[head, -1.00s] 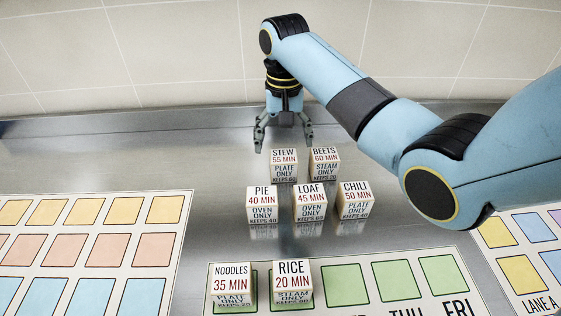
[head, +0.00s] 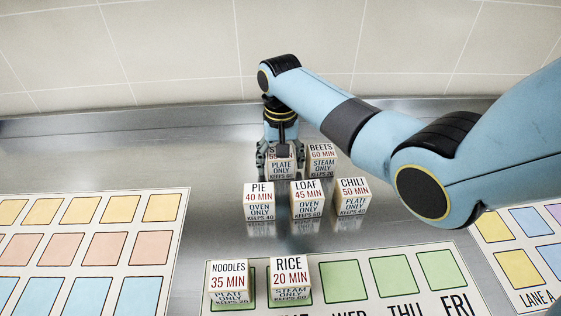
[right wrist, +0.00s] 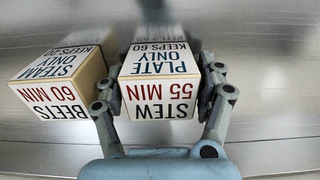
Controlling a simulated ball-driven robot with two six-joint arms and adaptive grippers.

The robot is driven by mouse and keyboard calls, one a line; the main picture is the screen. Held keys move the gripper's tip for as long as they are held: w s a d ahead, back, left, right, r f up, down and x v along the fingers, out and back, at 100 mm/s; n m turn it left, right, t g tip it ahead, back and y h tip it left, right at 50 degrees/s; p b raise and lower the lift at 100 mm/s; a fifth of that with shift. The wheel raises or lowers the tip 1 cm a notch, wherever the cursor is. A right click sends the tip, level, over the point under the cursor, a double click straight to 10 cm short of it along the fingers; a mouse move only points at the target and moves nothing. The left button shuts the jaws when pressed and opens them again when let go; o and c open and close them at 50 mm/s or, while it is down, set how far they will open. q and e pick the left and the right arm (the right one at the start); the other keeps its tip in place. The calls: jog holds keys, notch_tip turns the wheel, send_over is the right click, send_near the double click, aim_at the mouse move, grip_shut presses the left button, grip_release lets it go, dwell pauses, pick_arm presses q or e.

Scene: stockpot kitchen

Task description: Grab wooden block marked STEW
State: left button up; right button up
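The wooden block marked STEW (head: 282,171) stands in the back row, left of the BEETS block. My right gripper (head: 281,158) is over it from above and behind, covering part of its top label in the head view. In the right wrist view the STEW block (right wrist: 160,85) sits between the two fingers (right wrist: 165,95), one along each side. The fingers look open around the block; firm contact on both sides does not show. The left finger is in the narrow gap beside the BEETS block (right wrist: 62,85). My left gripper is not in view.
The BEETS block (head: 322,160) is close on the right. PIE (head: 259,201), LOAF (head: 306,199) and CHILI (head: 351,197) stand in front. NOODLES (head: 231,282) and RICE (head: 291,280) stand on the day board (head: 450,305). The counter left of STEW is clear.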

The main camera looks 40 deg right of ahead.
jog(key=c, duration=0.9)
